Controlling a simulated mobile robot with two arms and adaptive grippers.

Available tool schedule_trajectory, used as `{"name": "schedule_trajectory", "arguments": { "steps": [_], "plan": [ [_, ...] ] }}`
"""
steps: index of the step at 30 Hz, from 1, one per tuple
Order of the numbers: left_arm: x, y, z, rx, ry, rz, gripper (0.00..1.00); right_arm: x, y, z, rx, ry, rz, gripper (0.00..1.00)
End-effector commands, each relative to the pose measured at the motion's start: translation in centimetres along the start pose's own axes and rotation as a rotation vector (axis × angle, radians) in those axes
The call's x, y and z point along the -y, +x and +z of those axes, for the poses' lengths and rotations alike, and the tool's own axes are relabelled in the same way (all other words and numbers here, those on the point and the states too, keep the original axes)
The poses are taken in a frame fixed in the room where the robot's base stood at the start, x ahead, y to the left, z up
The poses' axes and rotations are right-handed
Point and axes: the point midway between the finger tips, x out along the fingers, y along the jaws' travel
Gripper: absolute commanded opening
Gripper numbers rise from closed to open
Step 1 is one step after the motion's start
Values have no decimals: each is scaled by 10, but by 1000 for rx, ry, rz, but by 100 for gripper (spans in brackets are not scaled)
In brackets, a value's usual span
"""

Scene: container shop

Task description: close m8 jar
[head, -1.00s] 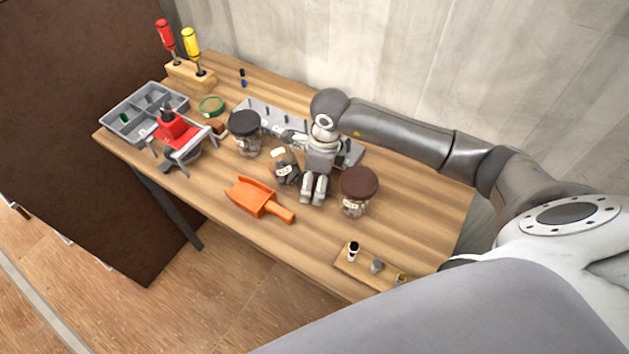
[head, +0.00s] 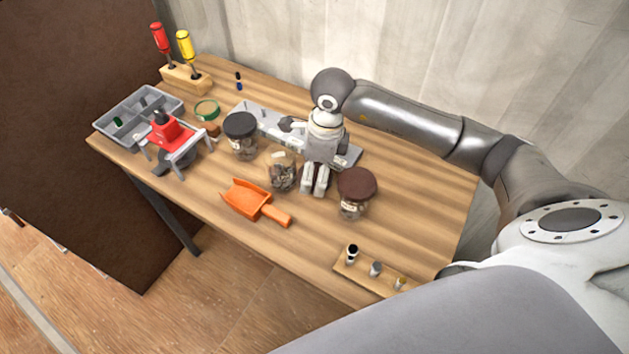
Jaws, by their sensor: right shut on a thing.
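Three glass jars stand on the workbench, and I cannot read which is marked M8. The left jar (head: 242,147) has a black lid (head: 240,124). The middle jar (head: 282,176) has dark pieces inside and looks open at the top. The right jar (head: 352,208) has a brown lid (head: 357,184) on it. A green ring-like lid (head: 207,110) lies flat near the tray. My right gripper (head: 314,192) points down between the middle and right jars. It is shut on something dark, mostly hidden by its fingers. My left gripper is out of view.
An orange scoop (head: 245,198) lies in front of the middle jar. A grey divided tray (head: 128,122), a red device on a stand (head: 168,132) and a screwdriver block (head: 185,79) are at left. A wooden strip (head: 358,269) with small samples lies at the front right.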

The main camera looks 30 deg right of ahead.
Motion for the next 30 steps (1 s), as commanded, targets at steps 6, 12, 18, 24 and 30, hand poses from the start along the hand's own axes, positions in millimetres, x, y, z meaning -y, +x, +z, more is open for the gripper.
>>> {"name": "schedule_trajectory", "arguments": {
  "steps": [6,12,18,24,30],
  "plan": [
    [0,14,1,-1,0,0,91,1,-43,6,3,-1,-4,60],
    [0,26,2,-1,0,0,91,-3,-71,-2,-3,2,-2,60],
    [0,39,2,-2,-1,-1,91,-17,-75,-35,-3,2,-2,60],
    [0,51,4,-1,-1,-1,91,-29,-78,-63,-4,2,-1,60],
    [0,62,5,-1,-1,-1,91,-39,-81,-88,-4,2,-1,60]
  ]
}}
